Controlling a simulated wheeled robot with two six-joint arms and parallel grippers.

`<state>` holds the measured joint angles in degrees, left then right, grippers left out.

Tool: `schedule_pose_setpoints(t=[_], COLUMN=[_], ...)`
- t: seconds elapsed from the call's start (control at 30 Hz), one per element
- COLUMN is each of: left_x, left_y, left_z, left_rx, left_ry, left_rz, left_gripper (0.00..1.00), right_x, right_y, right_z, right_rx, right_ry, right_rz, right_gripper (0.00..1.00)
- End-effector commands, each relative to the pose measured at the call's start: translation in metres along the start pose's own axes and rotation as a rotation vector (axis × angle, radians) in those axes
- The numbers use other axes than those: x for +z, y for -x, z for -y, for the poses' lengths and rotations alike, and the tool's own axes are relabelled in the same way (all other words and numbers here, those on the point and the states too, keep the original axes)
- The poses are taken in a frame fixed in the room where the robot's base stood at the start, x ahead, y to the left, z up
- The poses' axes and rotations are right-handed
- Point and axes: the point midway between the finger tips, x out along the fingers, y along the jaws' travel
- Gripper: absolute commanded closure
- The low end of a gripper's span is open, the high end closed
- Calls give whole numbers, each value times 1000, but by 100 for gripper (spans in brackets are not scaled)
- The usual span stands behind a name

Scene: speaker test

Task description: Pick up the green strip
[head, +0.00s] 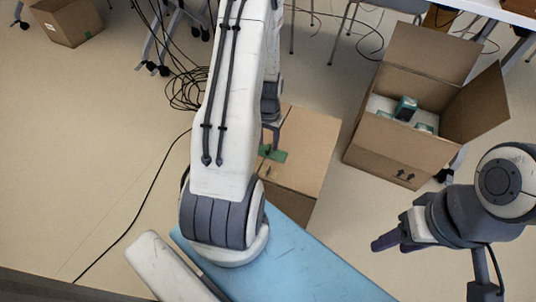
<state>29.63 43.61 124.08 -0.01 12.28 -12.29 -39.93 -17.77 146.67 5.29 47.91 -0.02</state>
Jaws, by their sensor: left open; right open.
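The green strip (274,154) lies on top of a closed cardboard box (311,155) in the middle of the head view. My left gripper (270,140) is over this box, right at the strip, and is open. My large white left arm hides much of that gripper and the left side of the box. I cannot tell whether a finger touches the strip. My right gripper (396,244) is open and empty at the right, above the floor and away from the strip.
An open cardboard box (385,158) with small green-and-white items stands at the back right. A light blue surface (300,270) lies in front of the closed box. Another box (70,20) is at the far left. Black cables (188,90) run over the floor.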

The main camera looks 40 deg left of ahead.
Motion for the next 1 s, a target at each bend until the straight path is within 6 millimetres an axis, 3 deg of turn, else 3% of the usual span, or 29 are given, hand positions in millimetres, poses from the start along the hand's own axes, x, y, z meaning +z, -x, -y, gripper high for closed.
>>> schedule_pose_setpoints(t=[0.03, 0.1, 0.33, 0.37, 0.47, 0.5, 1.0], left_x=[1, 1, 1, 1, 1, 1, 1], left_y=[-14, -20, -19, -19, -19, -19, -13], left_z=[0, 0, 0, 0, 0, 0, 0], left_rx=[1, 0, 0, 0, 0, 0, 0], left_ry=[0, 0, 0, 0, 0, -1, -1], left_rz=[3, 2, 0, 1, 1, 1, 0], left_gripper=[50, 50, 50, 58, 96, 100, 100], right_x=[1, 1, 1, 1, 1, 1, 0], right_y=[-10, -13, -11, -11, -11, -11, -7], right_z=[-1, -1, -1, -1, -1, -1, 0], right_rx=[0, 0, 0, 0, 0, 0, 0], right_ry=[0, 0, 0, 0, 0, 0, 0], right_rz=[0, 0, 0, 0, 0, 0, 0], right_gripper=[50, 50, 50, 50, 50, 50, 50])
